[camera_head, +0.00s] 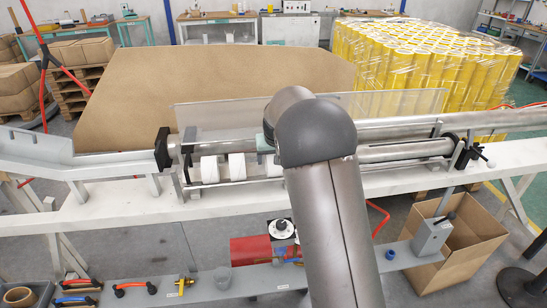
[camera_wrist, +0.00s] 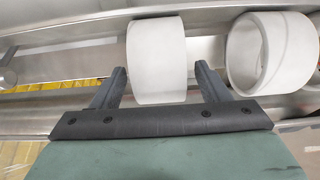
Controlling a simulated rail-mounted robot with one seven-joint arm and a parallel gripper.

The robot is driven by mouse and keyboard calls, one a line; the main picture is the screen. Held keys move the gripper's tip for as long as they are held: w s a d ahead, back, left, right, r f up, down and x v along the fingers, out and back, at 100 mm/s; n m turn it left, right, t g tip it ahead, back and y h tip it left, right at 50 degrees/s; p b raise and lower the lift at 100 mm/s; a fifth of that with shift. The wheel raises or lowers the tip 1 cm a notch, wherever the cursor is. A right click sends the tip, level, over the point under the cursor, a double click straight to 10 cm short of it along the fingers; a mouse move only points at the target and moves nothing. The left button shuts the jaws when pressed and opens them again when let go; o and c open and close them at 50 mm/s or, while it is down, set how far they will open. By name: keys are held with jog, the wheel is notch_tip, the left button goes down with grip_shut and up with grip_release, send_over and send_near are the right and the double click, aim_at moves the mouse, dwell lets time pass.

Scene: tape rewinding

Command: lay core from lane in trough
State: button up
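Several white cores stand in a row in the metal machine in the head view, among them a left one (camera_head: 209,169) and a middle one (camera_head: 237,167). In the wrist view one core (camera_wrist: 157,62) lies between and beyond my gripper's (camera_wrist: 159,78) two dark fingers, with a gap at the right finger. A second core (camera_wrist: 272,54) lies to its right, its hollow end showing. My gripper is open; its fingers are hidden behind my arm in the head view. I cannot tell lane and trough apart for certain; a metal channel (camera_wrist: 75,35) runs behind the cores.
A clear panel (camera_head: 390,103) stands behind the machine. A metal roller (camera_head: 405,150) lies right of my arm. A grey sloped chute (camera_head: 70,158) is at left. An open cardboard box (camera_head: 462,250) and a grey bench (camera_head: 255,283) with tools are in front.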

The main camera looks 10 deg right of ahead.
jog(key=b+v, duration=0.2)
jog(key=v, duration=1.5)
jog(key=shift+r, duration=0.25)
jog(key=s+f+g, duration=0.1)
jog(key=s+f, duration=0.4)
jog(key=s, duration=0.7)
jog(key=s+f+g, duration=0.1)
jog(key=s+f, duration=0.4)
jog(key=s, duration=0.7)
jog(key=s+f+g, duration=0.2)
jog(key=s+f, duration=0.4)
jog(key=s, duration=0.6)
jog(key=shift+a+n, duration=0.15)
jog(key=shift+n, duration=0.15)
jog(key=shift+s, duration=0.1)
